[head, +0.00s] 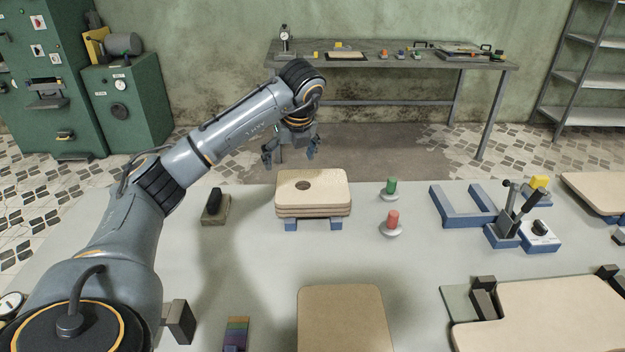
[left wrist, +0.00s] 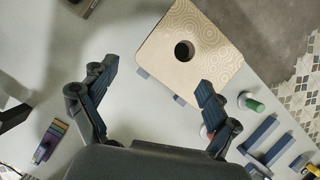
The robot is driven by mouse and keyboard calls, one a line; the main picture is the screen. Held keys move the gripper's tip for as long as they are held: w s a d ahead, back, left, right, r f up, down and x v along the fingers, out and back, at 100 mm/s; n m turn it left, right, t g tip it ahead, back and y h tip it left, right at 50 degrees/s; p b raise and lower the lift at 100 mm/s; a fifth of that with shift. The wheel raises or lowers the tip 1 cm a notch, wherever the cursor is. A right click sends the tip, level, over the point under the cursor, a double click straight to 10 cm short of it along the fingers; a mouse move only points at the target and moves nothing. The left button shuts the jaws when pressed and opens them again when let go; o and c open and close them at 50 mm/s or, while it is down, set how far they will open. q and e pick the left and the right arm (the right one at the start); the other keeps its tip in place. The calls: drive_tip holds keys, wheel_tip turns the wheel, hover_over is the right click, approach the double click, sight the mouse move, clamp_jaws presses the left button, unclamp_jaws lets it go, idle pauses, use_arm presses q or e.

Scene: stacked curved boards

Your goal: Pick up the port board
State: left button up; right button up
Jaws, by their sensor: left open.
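A stack of pale tan curved boards (head: 326,189) rests on blue supports on the grey table. The top board has one round hole near its middle; I take it as the port board. In the left wrist view this top board (left wrist: 205,62) shows its hole and a pattern of curved rings. My left gripper (head: 290,153) is open and empty, above and just behind the stack in the head view. My right gripper is not in view.
Green (head: 391,187) and red (head: 392,220) knobs stand right of the stack, with a blue U-shaped bracket (head: 462,220) beyond. A black-handled block (head: 214,207) stands left. A plain board (head: 343,322) lies in front. Table between stack and front board is clear.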

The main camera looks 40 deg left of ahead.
use_arm(q)
drive_tip(key=p, duration=0.1)
hover_over(285, 191)
drive_tip(key=s+d, duration=0.1)
drive_tip(key=d, duration=0.1)
wheel_tip(285, 191, down, 6)
drive_tip(key=shift+s+f, duration=0.1)
drive_tip(key=shift+f, duration=0.1)
drive_tip(key=shift+a+f+p, duration=0.1)
drive_tip(key=shift+f+p, duration=0.2)
drive_tip(key=shift+f, duration=0.2)
drive_tip(key=p+x, duration=0.1)
drive_tip(key=x, duration=0.2)
drive_tip(key=shift+f, duration=0.3)
drive_tip(key=shift+w+a+f, duration=0.15)
drive_tip(key=shift+w+f, duration=0.15)
drive_tip(key=shift+f, duration=0.1)
drive_tip(key=c, duration=1.4)
